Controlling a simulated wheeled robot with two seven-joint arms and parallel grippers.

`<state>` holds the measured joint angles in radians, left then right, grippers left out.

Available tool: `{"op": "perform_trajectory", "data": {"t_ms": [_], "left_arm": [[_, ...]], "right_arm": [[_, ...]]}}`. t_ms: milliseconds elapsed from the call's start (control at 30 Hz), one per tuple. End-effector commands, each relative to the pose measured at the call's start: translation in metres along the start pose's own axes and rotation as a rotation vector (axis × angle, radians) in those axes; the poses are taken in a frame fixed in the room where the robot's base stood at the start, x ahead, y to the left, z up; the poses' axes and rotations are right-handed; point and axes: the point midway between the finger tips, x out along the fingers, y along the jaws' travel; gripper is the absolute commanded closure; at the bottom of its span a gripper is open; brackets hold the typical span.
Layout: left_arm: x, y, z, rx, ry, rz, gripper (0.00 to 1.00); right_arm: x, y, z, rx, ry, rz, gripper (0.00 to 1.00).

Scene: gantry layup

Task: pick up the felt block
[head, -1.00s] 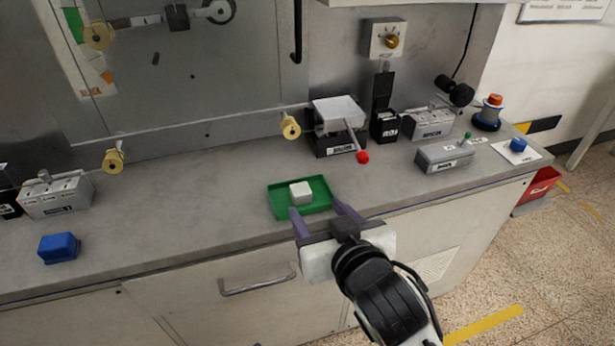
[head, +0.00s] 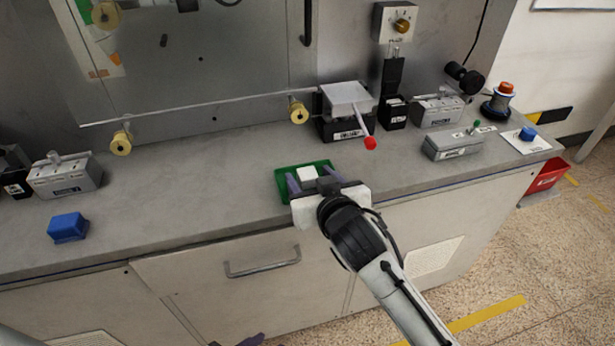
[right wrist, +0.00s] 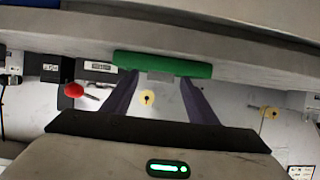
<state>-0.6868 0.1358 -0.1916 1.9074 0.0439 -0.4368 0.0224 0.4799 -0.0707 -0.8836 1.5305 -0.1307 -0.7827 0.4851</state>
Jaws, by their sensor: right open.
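A small whitish block (head: 307,173), which I take to be the felt block, sits in a shallow green tray (head: 282,187) near the counter's front edge. My right gripper (head: 309,178) is open, its purple fingers reaching over the tray from the front, one on each side of the block's near side. In the right wrist view, the green tray (right wrist: 162,64) and the pale block (right wrist: 160,77) lie ahead between the open fingertips; I cannot tell if they touch it. A purple tip, likely of my left gripper (head: 252,340), barely shows at the bottom edge.
A blue block (head: 68,228) lies at the left of the counter. Behind the tray stands a black-and-white device with a red-knobbed lever (head: 370,143). A grey box (head: 453,145) is to the right.

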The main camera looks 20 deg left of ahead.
Motion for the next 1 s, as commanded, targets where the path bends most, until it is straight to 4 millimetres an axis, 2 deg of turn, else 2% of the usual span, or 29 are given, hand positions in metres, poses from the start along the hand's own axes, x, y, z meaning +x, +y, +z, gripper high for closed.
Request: {"op": "perform_trajectory", "data": {"t_ms": [167,400,633,733,1000], "left_arm": [[0.001,-0.001,-0.005,0.001,0.009,-0.001,0.69],[0.001,-0.001,-0.005,0.001,0.01,-0.001,0.69],[0.001,-0.001,-0.005,0.001,0.009,-0.001,0.69],[0.0,-0.001,-0.004,0.001,0.007,-0.001,0.69],[-0.003,0.0,-0.004,0.0,0.003,-0.001,0.69]], "right_arm": [[0.0,0.0,0.0,0.0,0.0,0.0,0.49],[0.0,0.0,0.0,0.0,-0.001,0.0,0.89],[-0.001,0.0,0.0,0.0,-0.001,0.0,0.91],[-0.003,0.0,-0.006,0.001,0.001,0.0,0.91],[-0.022,-0.001,-0.054,0.002,0.004,-0.001,0.91]]}}
